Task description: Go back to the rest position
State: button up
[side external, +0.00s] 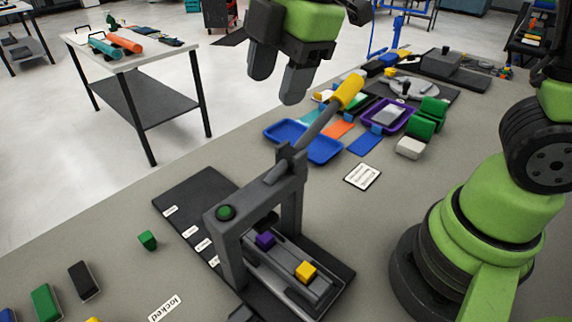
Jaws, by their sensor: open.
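My gripper (279,75) hangs at the top middle of the side external view. Its two dark grey fingers are apart and point down, with nothing between them. It is above and beyond the grey press-like frame (228,250) on the table. A lever with a yellow handle (347,90) rises from that frame to the upper right. The handle is to the right of the fingers in the picture, and I see no contact. A purple block (265,240) and a yellow block (305,271) sit in the frame's channel.
A blue tray (323,152), a purple tray (401,122) and green blocks (421,129) lie behind the frame. A small green block (147,240) and a black block (83,279) lie at left. The table (390,215) is bare right of the frame.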

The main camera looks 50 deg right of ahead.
jog(key=s+d+r+m+t, duration=0.2)
jog(key=s+m, duration=0.4)
jog(key=m, duration=0.4)
jog(key=s+d+r+m+t, duration=0.2)
jog(key=s+d+m, duration=0.2)
jog(key=s+m, duration=0.3)
jog(key=m, duration=0.4)
jog(key=shift+s+d+r+t, duration=0.15)
jog(key=shift+d+r+t, duration=0.05)
jog(key=shift+r+t, duration=0.1)
